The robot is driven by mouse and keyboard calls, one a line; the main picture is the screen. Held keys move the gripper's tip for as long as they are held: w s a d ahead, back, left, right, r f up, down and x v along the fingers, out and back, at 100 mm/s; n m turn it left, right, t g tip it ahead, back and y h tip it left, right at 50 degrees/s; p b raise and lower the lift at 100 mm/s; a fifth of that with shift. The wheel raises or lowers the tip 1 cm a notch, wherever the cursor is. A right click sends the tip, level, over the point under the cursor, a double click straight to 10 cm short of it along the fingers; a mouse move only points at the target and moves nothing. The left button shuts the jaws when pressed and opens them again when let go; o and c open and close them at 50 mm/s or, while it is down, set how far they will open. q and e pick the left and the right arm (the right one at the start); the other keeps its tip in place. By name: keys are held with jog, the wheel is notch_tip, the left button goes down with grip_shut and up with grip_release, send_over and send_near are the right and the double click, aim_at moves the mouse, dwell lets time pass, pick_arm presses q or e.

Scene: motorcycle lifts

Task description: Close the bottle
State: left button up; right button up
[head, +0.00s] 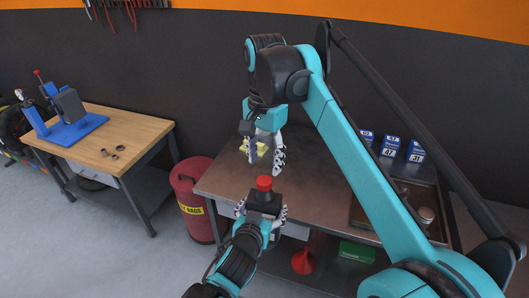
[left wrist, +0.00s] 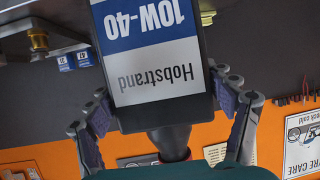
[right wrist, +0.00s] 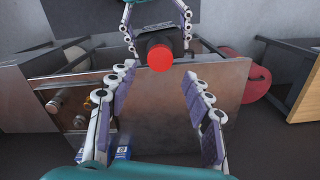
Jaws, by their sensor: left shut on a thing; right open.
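The bottle (head: 264,200) is dark, with a blue and white label reading "Hobstrand 10W-40" in the left wrist view (left wrist: 155,55). My left gripper (head: 262,209) is shut on its sides and holds it in front of the workbench. A red cap (head: 264,183) is at the top of the bottle; it shows as a red disc in the right wrist view (right wrist: 160,57). I cannot tell how firmly it sits. My right gripper (head: 265,158) is open and empty, above the bench and behind the bottle. In its wrist view the cap lies beyond the fingertips, between them.
The metal workbench (head: 315,180) holds a yellow item (head: 262,148), a tray (head: 372,213) with cans, and blue boxes (head: 390,145). A red funnel (head: 303,262) and a green box (head: 357,251) are below. A red bin (head: 194,195) and a wooden table (head: 120,135) stand left.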

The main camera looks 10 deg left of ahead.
aim_at(265, 180)
jog(key=n, duration=0.5)
jog(key=shift+r, duration=0.15)
jog(key=n, duration=0.7)
jog(key=shift+r, duration=0.25)
jog(key=n, duration=0.7)
jog(key=shift+r+n, duration=0.2)
jog(key=shift+n, duration=0.1)
jog(key=n, duration=0.6)
jog(key=shift+r, duration=0.2)
jog(key=shift+f, duration=4.05)
